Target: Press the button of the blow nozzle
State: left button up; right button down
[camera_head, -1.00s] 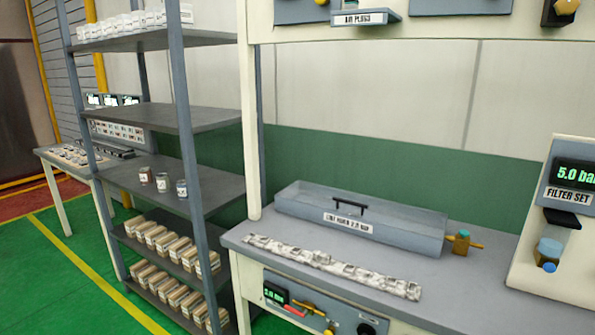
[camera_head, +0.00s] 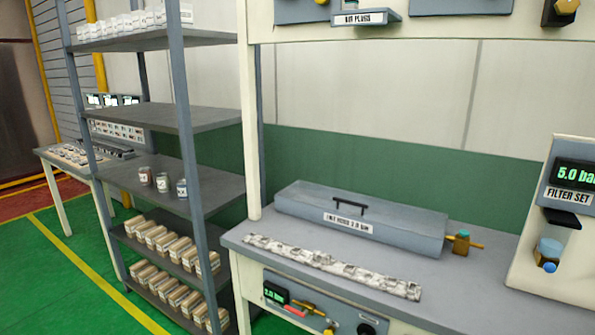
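A small brass fitting with a teal top (camera_head: 461,243) sits on the bench at the right end of a long grey case (camera_head: 400,232). A thin brass rod points right from it. It may be the blow nozzle, but I cannot tell for sure. Another brass-coloured part (camera_head: 303,306) shows on the front panel under the bench top, beside a small green display (camera_head: 275,293). No button can be made out clearly on either. Neither of my grippers is in view.
The bench (camera_head: 470,290) carries a mottled light strip (camera_head: 330,264) along its front. A filter set unit (camera_head: 570,195) reading 5.0 bar stands at the right. A grey shelf rack (camera_head: 165,119) with jars and boxes stands left. Green floor (camera_head: 70,285) is free at far left.

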aim_at(464, 233)
jog(key=i+l, duration=0.95)
jog(key=i, duration=0.15)
jog(key=l+z, duration=0.05)
